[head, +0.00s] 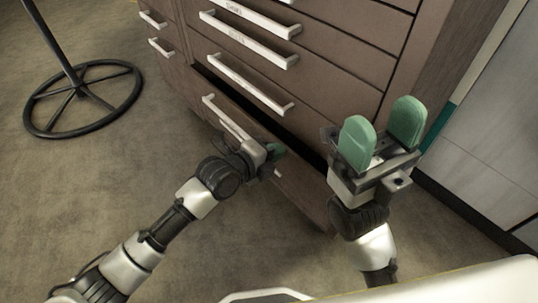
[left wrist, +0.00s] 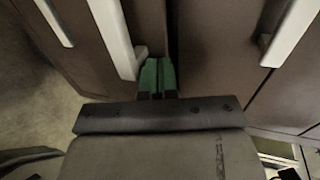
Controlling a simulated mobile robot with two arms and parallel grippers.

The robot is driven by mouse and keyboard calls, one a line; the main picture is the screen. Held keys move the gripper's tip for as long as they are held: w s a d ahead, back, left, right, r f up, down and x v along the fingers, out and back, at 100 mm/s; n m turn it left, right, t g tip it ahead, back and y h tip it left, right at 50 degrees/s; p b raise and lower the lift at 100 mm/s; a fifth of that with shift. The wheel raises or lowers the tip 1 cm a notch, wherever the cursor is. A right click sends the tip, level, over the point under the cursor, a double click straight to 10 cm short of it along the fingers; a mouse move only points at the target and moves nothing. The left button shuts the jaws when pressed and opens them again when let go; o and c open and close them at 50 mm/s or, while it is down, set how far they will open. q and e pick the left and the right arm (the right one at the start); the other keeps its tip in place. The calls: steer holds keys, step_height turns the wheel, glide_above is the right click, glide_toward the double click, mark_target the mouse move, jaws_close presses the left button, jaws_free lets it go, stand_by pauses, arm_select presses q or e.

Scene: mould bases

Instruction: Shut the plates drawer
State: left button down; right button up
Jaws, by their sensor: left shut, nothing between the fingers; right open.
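The low drawer (head: 300,193) of the brown cabinet stands partly open, with a dark gap above its front. I cannot read a label on it. Its pale bar handle (head: 222,117) is partly hidden behind my left gripper. My left gripper (head: 277,150) is shut and empty at this drawer's front; I cannot tell whether it touches. In the left wrist view its green fingertips (left wrist: 157,76) are together, just right of a pale handle (left wrist: 115,38). My right gripper (head: 381,122) is open and empty, held up in front of the cabinet's right side.
Drawers above, with pale handles (head: 250,84), look closed. A black stand with a ring base (head: 83,98) is on the floor at left. A light wall panel (head: 490,140) stands at right. The floor at left front is clear.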

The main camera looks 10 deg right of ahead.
arm_select(q)
steer(key=shift+w+d, duration=0.75)
steer(key=shift+d, duration=0.3)
